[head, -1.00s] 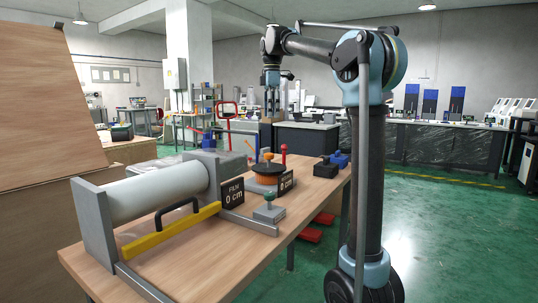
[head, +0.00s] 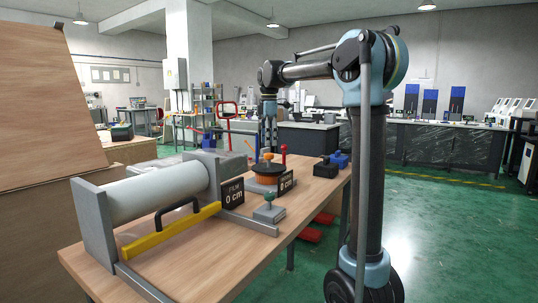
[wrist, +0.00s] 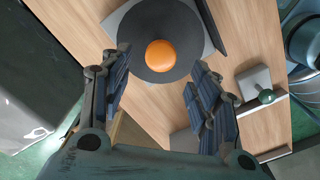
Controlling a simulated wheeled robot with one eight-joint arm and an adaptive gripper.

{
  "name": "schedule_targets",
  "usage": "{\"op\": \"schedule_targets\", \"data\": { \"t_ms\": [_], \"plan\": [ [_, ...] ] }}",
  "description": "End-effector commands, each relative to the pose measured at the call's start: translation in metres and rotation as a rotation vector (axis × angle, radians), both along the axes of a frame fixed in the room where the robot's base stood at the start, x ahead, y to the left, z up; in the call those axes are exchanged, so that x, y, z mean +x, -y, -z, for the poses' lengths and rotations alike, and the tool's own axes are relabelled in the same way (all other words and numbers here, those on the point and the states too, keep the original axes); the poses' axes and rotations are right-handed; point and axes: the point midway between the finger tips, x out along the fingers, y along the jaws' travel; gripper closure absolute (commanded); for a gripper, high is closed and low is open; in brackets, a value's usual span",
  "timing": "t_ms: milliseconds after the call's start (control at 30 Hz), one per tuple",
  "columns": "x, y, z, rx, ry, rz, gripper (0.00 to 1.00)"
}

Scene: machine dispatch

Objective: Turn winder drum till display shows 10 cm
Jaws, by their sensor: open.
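The winder drum (head: 267,173) is a ridged orange drum with an orange knob, on a grey base on the bench. Its dark display (head: 286,182) reads 0 cm. In the wrist view my gripper (wrist: 158,72) has one finger to the left of the knob and one to the right. I cannot tell the exact gap above the drum.
A grey film roll (head: 150,193) with a yellow bar (head: 171,231) and a FILM display (head: 232,194) reading 0 cm stand on the left. A green-knobbed block (head: 269,209) is in front of the drum. A red-topped lever (head: 284,150) and blue items (head: 339,159) stand nearby.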

Motion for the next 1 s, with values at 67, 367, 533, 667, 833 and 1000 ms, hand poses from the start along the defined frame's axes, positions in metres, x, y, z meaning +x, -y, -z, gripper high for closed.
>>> {"op": "schedule_targets", "data": {
  "t_ms": [67,367,533,667,833,1000],
  "plan": [
    [0.000,0.000,0.014,0.000,0.000,0.000,0.44],
    [0.000,0.000,0.050,0.000,0.000,0.000,0.44],
    [0.000,0.000,0.057,0.000,0.000,0.000,0.44],
    [0.000,0.000,0.057,0.000,0.000,0.000,0.44],
    [0.000,0.000,0.057,0.000,0.000,0.000,0.56],
    [0.000,0.000,0.057,0.000,0.000,0.000,0.94]
  ]
}}
